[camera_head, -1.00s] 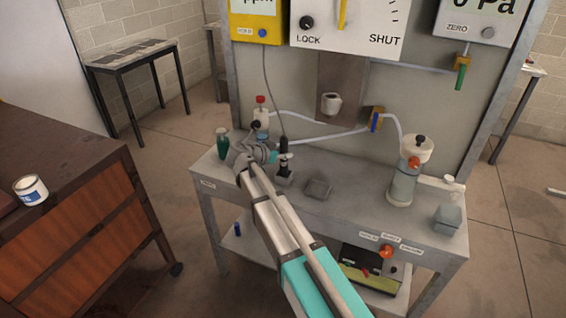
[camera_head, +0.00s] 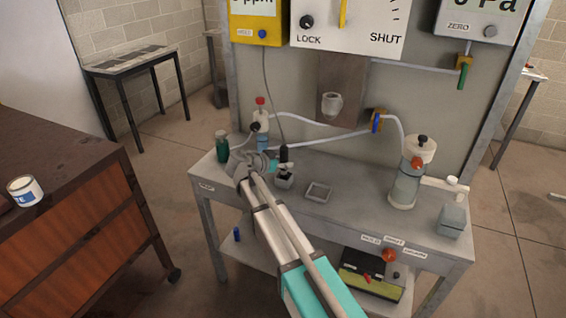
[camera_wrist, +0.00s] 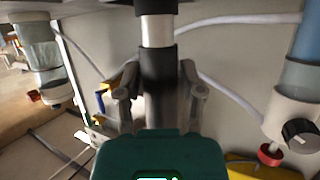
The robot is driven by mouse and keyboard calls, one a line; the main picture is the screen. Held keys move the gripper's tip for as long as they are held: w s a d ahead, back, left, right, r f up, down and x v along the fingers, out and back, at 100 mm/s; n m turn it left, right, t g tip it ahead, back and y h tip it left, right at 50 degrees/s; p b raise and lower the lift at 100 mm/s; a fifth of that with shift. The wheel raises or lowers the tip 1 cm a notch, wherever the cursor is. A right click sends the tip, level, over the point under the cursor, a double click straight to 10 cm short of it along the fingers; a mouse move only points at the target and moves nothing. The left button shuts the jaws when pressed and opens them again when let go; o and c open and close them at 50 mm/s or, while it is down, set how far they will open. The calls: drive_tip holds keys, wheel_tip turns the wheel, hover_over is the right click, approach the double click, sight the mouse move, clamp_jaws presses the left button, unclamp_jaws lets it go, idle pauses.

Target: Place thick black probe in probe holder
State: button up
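The thick black probe (camera_head: 284,154) stands upright at the middle left of the bench, with a silver band below its black top. My gripper (camera_head: 274,165) reaches it from the left. In the wrist view the probe (camera_wrist: 158,75) lies between the two fingers of my gripper (camera_wrist: 160,80), which look closed on its sides. The probe holder (camera_head: 285,183), a small grey block on the bench, is directly under the probe. The probe's lower end is at the holder's top; how deep it sits is hidden.
A small square grey dish (camera_head: 318,192) lies right of the holder. A green bottle (camera_head: 222,146) and a red-topped bottle (camera_head: 262,122) stand near my gripper. A clear cylinder (camera_head: 405,185) stands farther right. A thin cable hangs behind the probe.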

drive_tip(key=shift+o, duration=0.9)
drive_tip(key=shift+r, duration=0.15)
drive_tip(key=shift+r, duration=0.1)
drive_tip(key=p+v, duration=0.5)
drive_tip(key=v, duration=0.7)
drive_tip(key=shift+s+d, duration=0.1)
drive_tip(key=shift+d, duration=0.05)
